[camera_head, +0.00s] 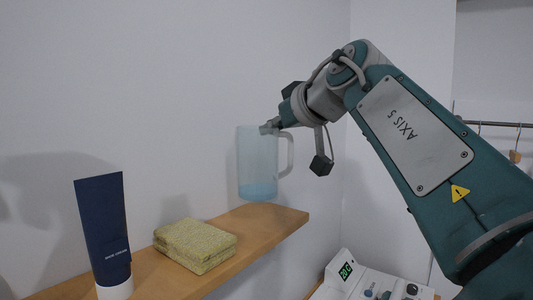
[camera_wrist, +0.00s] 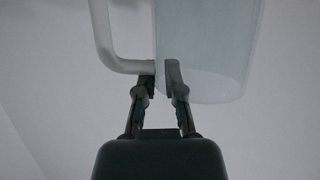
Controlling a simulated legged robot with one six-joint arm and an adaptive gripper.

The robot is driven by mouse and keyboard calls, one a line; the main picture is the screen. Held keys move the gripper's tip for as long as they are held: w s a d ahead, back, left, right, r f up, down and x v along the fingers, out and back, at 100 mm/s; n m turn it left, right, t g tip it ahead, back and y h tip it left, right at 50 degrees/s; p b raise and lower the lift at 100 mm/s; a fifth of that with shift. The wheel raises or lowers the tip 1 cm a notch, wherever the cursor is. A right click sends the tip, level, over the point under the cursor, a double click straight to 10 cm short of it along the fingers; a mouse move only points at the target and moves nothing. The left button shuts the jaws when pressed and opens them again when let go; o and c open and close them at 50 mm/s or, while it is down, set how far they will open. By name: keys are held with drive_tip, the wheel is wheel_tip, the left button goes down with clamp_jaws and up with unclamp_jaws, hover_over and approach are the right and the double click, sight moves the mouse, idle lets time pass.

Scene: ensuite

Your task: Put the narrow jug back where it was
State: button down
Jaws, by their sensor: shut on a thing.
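The narrow jug (camera_head: 257,165) is tall, translucent and pale blue, with a handle on its right and a bluer band at its base. It is upright at the shelf's (camera_head: 272,219) right end. Its base shows at or just above the shelf's back edge; I cannot tell if they touch. My gripper (camera_head: 268,127) is shut on the jug near its rim, on the handle side. In the wrist view, the two fingertips (camera_wrist: 160,80) close at the jug (camera_wrist: 208,45) where the handle (camera_wrist: 104,40) joins. The exact contact is unclear.
A yellow-green sponge (camera_head: 195,244) lies on the wooden shelf left of the jug. A dark blue tube (camera_head: 104,225) with a white cap stands at the near left. The shelf's right end is bare.

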sight(270, 152)
drive_tip(key=shift+w+d+f, duration=0.25)
drive_tip(key=shift+w+f, duration=0.15)
drive_tip(key=shift+f, duration=0.15)
drive_tip(key=f, duration=0.1)
drive_tip(key=a+f, duration=0.1)
drive_tip(key=f, duration=0.1)
drive_tip(key=shift+w+f, duration=0.15)
drive_tip(key=shift+f, duration=0.1)
drive_tip(key=shift+d, duration=0.15)
drive_tip(key=c, duration=0.8)
unclamp_jaws()
drive_tip(key=shift+d+f, duration=0.1)
drive_tip(key=shift+o, duration=0.2)
